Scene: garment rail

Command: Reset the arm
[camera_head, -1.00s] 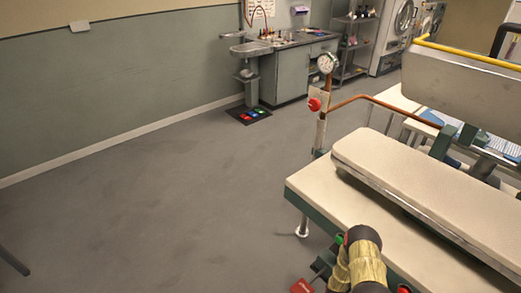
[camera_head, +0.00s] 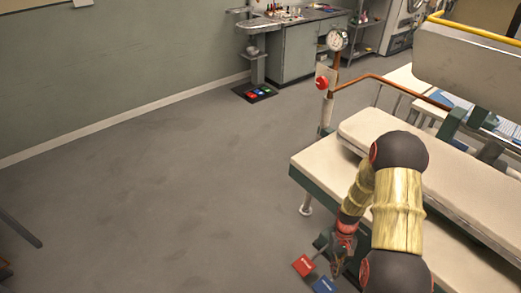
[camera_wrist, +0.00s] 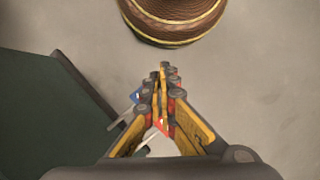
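My arm, with dark joints and yellow-tan links, reaches over the near side of a padded pressing table (camera_head: 310,162) in the head view. My gripper (camera_head: 338,264) hangs low beside the table's front edge, close to a red pedal (camera_head: 304,265) and a blue pedal (camera_head: 325,286). In the wrist view the yellow fingers of my gripper (camera_wrist: 163,72) come together at their tips, with nothing seen between the tips. Small parts of the red pedal (camera_wrist: 161,127) and blue pedal (camera_wrist: 134,97) show behind the fingers.
A gauge post with a red button (camera_head: 322,83) stands at the table's far corner. A sink counter (camera_head: 295,52) and a floor pad with coloured buttons (camera_head: 255,92) are at the back. A round banded object (camera_wrist: 172,18) tops the wrist view.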

